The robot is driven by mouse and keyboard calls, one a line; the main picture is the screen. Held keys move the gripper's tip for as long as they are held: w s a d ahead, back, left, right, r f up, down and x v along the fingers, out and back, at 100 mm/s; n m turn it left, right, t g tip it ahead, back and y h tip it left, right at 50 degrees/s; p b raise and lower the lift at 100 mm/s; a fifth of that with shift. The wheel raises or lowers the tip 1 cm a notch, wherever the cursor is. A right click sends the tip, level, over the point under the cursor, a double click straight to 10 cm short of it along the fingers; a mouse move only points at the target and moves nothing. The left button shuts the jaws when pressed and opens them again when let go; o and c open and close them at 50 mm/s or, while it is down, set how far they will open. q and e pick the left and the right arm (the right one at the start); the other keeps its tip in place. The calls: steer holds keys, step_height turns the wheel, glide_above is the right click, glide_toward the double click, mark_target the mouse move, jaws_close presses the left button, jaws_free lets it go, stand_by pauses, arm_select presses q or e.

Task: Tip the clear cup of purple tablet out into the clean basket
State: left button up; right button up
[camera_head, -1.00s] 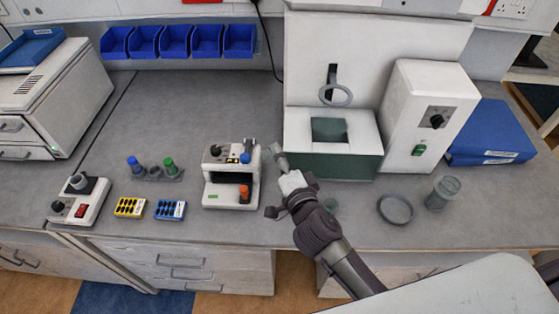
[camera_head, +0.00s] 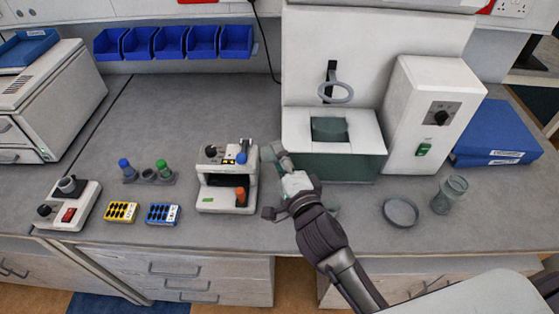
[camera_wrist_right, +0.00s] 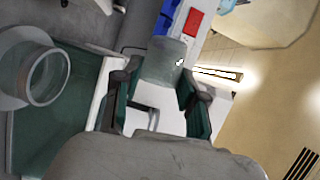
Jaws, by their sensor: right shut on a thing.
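My right gripper (camera_head: 284,165) is shut on a clear cup (camera_head: 272,151), held tilted above the bench between the small white device and the green tank. In the right wrist view the cup (camera_wrist_right: 166,62) sits between the two fingers. Small pale specks show on it; I cannot make out a purple tablet. A grey ring (camera_head: 336,100) hangs on a bracket above the tank; the wrist view shows a clear, open cylinder (camera_wrist_right: 48,77) at a grey ring. I cannot tell whether this is the clean basket. My left gripper is out of view.
The white-topped green tank (camera_head: 350,164) stands right of my gripper. The small white device (camera_head: 226,190) is close on the left. A round dish (camera_head: 401,211) and a clear jar (camera_head: 449,194) stand on the right. The bench behind the white device is clear.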

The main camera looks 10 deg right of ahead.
steer(key=shift+s+d+f+m+t+h+b, duration=0.15)
steer(key=shift+d+m+t+h+b, duration=0.3)
steer(key=shift+m+b, duration=1.45)
steer(key=shift+s+d+f+m+t+h+b, duration=0.25)
steer(key=shift+m+t+b, duration=0.45)
steer(key=shift+m+b, duration=1.15)
steer(key=shift+w+d+f+m+t+h+b, duration=0.15)
steer(key=shift+d+m+t+b, duration=0.35)
steer(key=shift+m+b, duration=1.4)
steer(key=shift+a+n+b, duration=0.1)
steer(key=shift+n+b, duration=0.55)
steer(key=shift+b, duration=0.05)
